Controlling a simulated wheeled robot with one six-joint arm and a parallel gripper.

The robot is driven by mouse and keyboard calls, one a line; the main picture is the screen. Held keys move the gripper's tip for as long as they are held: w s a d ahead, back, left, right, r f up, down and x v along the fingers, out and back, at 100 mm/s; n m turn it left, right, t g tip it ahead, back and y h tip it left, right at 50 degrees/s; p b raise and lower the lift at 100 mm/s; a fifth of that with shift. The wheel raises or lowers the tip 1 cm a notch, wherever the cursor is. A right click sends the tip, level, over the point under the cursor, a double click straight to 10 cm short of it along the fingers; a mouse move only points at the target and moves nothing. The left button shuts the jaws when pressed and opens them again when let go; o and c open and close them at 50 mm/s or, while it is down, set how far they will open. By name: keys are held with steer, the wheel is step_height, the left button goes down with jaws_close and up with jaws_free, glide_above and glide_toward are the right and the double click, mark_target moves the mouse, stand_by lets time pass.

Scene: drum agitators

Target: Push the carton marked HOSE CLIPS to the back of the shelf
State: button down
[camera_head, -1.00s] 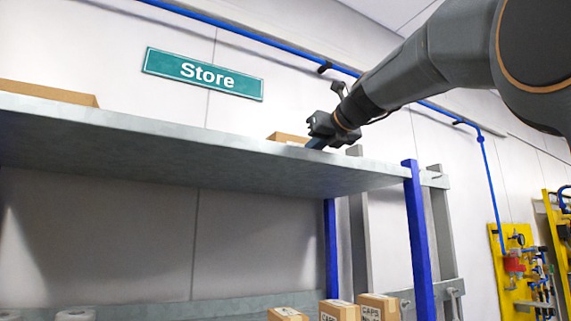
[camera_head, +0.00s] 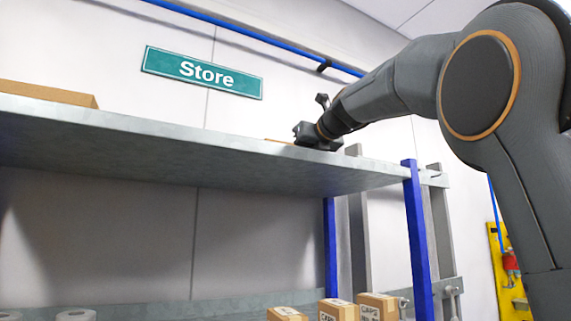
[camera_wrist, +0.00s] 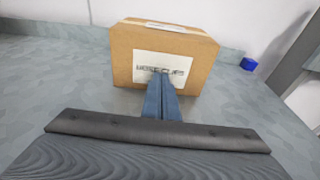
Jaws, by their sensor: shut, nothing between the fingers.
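The carton marked HOSE CLIPS (camera_wrist: 205,62) stands upright on the shelf in the wrist view, its white label facing me. In the head view only a thin brown sliver of a carton (camera_head: 279,141) shows above the shelf edge, beside my gripper. My gripper (camera_wrist: 164,84) is shut and empty. Its blue fingertips overlap the lower part of the label in the wrist view and seem to be at the carton's front face; contact itself is hard to tell. The shelf (camera_head: 180,150) is a grey slab seen from below in the head view; its top surface (camera_wrist: 60,75) is clear around the carton.
A low upstand (camera_wrist: 40,30) and a pale wall stand behind the carton. A blue post end (camera_wrist: 249,64) is at right. Another flat carton (camera_head: 45,93) lies at the shelf's left. Several cartons (camera_head: 345,310) stand on the lower shelf. Blue uprights (camera_head: 418,230) support the right end.

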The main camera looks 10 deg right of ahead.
steer(key=shift+r+x, duration=0.15)
steer(key=shift+x, duration=0.65)
steer(key=shift+r+x, duration=0.15)
steer(key=shift+x, duration=0.65)
steer(key=shift+f+b+v, duration=0.3)
steer(key=shift+b+v, duration=0.1)
steer(key=shift+v, duration=1.25)
steer(key=shift+f+b+v, duration=0.35)
steer(key=shift+b+v, duration=0.1)
steer(key=shift+v, duration=1.2)
steer(key=shift+f+b+v, duration=0.3)
steer(key=shift+b+v, duration=0.1)
steer(key=shift+v, duration=1.25)
steer(key=shift+s, duration=0.15)
